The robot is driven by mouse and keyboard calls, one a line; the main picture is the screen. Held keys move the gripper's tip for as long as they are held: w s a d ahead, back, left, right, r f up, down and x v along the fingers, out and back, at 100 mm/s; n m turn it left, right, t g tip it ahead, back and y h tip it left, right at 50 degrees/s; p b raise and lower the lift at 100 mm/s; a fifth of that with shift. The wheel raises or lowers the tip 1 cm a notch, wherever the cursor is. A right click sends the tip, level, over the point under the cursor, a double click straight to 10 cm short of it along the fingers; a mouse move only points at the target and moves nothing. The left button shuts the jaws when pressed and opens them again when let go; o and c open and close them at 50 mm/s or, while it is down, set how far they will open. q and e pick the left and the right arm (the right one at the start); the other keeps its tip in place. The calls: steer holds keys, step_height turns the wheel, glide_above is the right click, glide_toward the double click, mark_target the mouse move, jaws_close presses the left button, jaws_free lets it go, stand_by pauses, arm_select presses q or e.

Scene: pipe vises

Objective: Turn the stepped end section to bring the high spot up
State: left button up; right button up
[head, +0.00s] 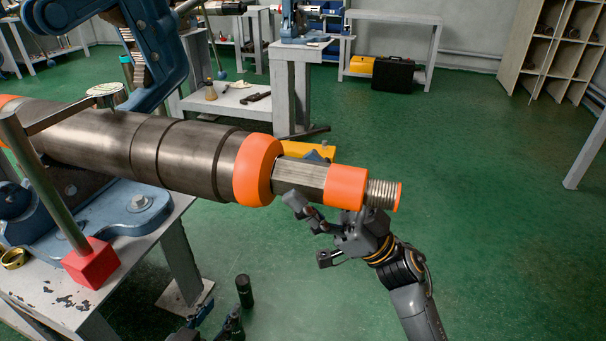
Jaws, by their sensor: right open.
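A long dark pipe (110,140) lies in a blue vise (110,215) and points right. Its stepped end section has an orange collar (258,170), a bare grey flat-sided length (304,178), an orange band (346,187) and a threaded tip (382,194). A round gauge (105,92) is at the pipe's top, on an arm from a post with a red base (91,263). My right gripper (310,227) is open below the flat-sided length, fingers apart; contact is unclear. My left gripper (224,298) is low in the picture, partly cut off, with fingers apart and empty.
The vise stands on a worn grey bench (150,255). A brass ring (13,258) lies at its left. A yellow object (308,152) shows behind the end section. Farther back are benches, a black case (393,74) and shelves (560,45). Green floor is clear to the right.

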steer(key=shift+w+a+r, duration=0.1)
steer(key=shift+a+r, duration=0.4)
steer(key=c, duration=1.2)
steer(key=shift+o, duration=0.2)
steer(key=shift+n+g, duration=0.6)
steer(key=shift+g, duration=0.1)
